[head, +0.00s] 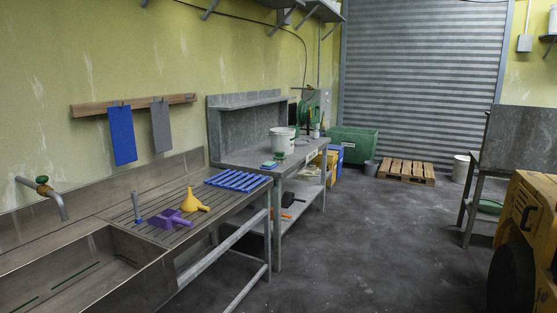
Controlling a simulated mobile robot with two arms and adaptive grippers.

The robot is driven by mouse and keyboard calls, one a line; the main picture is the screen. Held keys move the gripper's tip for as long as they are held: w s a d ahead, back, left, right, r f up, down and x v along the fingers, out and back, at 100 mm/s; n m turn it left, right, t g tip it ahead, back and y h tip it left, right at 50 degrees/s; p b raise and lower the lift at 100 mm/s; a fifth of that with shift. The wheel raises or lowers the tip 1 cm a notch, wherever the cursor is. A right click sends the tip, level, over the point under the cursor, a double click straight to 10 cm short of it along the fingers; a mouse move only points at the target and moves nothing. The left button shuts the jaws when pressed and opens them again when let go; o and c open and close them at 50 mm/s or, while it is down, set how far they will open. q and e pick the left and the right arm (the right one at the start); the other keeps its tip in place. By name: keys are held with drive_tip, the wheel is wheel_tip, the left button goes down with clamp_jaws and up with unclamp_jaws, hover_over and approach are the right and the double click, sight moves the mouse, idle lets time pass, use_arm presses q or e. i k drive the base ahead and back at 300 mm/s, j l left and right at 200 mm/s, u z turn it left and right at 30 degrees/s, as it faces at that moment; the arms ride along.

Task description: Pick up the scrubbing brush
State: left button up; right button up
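I cannot make out a scrubbing brush for certain. A small upright blue-grey thing (137,208) stands on the ribbed drainboard; it is too small to tell whether it is a brush. A small green and blue item (269,164) lies at the near end of the grey bench, also too small to name. Neither of my grippers is in the head view.
A purple scoop (169,218), yellow funnel (191,202) and blue rack (238,179) lie on the drainboard beside the sink (75,275). A white bucket (281,141) stands on the bench. A yellow machine (530,225) is at right. The middle floor is clear.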

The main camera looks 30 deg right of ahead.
sight(280, 158)
drive_tip(key=i+l+z, duration=0.8)
drive_tip(key=i+z, duration=0.2)
drive_tip(key=i, duration=0.15)
drive_tip(key=i+z, duration=0.3)
drive_tip(key=i+l+u, duration=0.15)
drive_tip(key=i, duration=0.3)
drive_tip(key=i+u, duration=0.15)
drive_tip(key=i, duration=0.3)
drive_tip(key=i+l+u, duration=0.1)
drive_tip(key=i+l, duration=0.15)
drive_tip(key=i, duration=0.2)
drive_tip(key=i+l+u, duration=0.15)
drive_tip(key=i, duration=0.3)
drive_tip(key=l, duration=0.1)
